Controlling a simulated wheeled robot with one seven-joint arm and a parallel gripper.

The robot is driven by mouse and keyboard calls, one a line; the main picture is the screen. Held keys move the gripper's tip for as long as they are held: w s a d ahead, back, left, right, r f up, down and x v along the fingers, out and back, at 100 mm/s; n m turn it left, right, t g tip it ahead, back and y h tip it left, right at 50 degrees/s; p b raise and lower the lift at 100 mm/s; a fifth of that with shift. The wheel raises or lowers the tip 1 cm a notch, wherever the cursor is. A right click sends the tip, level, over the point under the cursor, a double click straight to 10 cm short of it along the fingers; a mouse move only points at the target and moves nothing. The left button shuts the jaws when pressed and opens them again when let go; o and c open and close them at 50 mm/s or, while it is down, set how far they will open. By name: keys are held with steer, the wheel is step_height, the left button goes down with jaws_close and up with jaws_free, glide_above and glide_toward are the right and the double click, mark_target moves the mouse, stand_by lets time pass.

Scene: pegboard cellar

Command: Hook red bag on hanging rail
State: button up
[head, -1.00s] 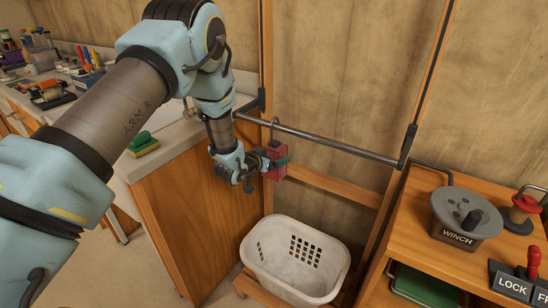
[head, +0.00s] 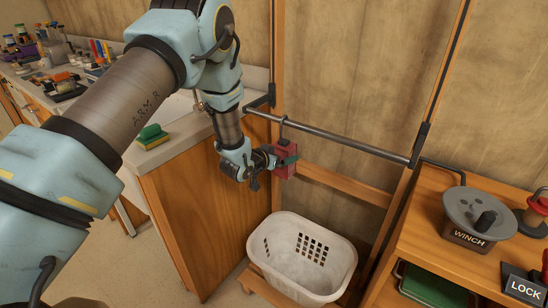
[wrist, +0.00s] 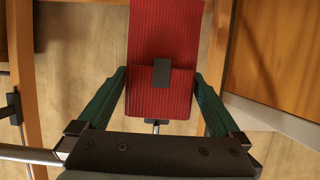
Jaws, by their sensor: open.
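The red bag (head: 283,171) hangs below the dark hanging rail (head: 340,137), near the rail's left end. A grey hook (head: 284,125) rises from the bag and appears to loop over the rail. My gripper (head: 287,161) is at the bag from the left, a little below the rail. In the wrist view the red bag (wrist: 165,35) lies between the two green fingers of my gripper (wrist: 159,80). The fingers are open, one on each side of it, with narrow gaps. The rail (wrist: 30,155) shows at lower left there; the gripper body hides part of it.
A white laundry basket (head: 310,283) stands below the rail. A wooden cabinet (head: 205,205) is at left, with a green sponge (head: 151,132) on its counter. A shelf unit with a winch (head: 474,218) stands at right. Wooden posts flank the rail.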

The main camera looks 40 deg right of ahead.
steer(key=b+v, duration=0.2)
steer(key=v, duration=0.7)
steer(key=shift+a, duration=0.3)
steer(key=shift+s+a+r, duration=0.1)
